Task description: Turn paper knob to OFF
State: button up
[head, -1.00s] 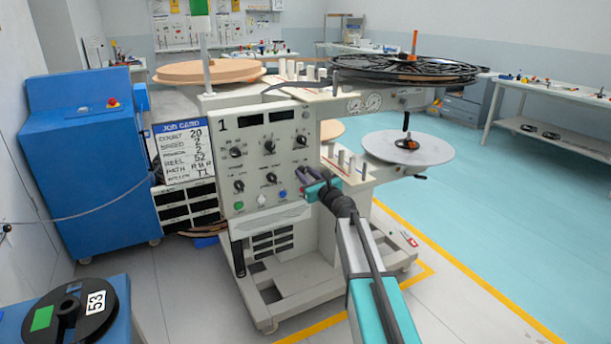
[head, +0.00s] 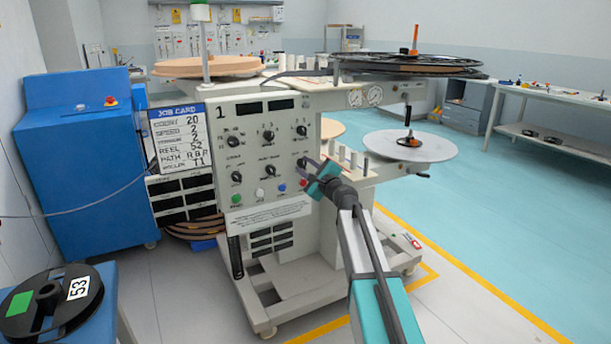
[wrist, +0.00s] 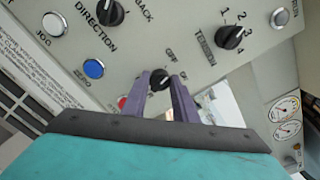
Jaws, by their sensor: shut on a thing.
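The paper knob (wrist: 159,79) is a small black knob on the grey control panel (wrist: 140,50). In the wrist view it sits between the purple fingertips of my gripper (wrist: 161,82), which is shut on it. An OFF label shows just above the knob; a second label beside it is partly covered by the right finger. I cannot clearly tell which label the knob's mark points to. In the head view my gripper (head: 309,171) is at the panel's lower right, and its fingers partly hide the knob.
Close by are the tension knob (wrist: 230,36), direction knob (wrist: 110,12), blue button (wrist: 93,68) and a partly hidden red button (wrist: 123,102). A grey disc (head: 385,144) juts out right of the panel. A job card (head: 180,137) hangs at its left. The floor at right is clear.

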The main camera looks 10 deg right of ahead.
jog(key=shift+a+f+n+b, duration=0.1)
jog(key=shift+f+n+b, duration=0.05)
jog(key=shift+n+b, duration=1.35)
jog(key=o, duration=1.1)
jog(key=shift+c, duration=0.2)
jog(key=shift+s, duration=0.1)
jog(key=p+v, duration=0.2)
jog(key=v, duration=1.1)
jog(key=shift+s, duration=0.3)
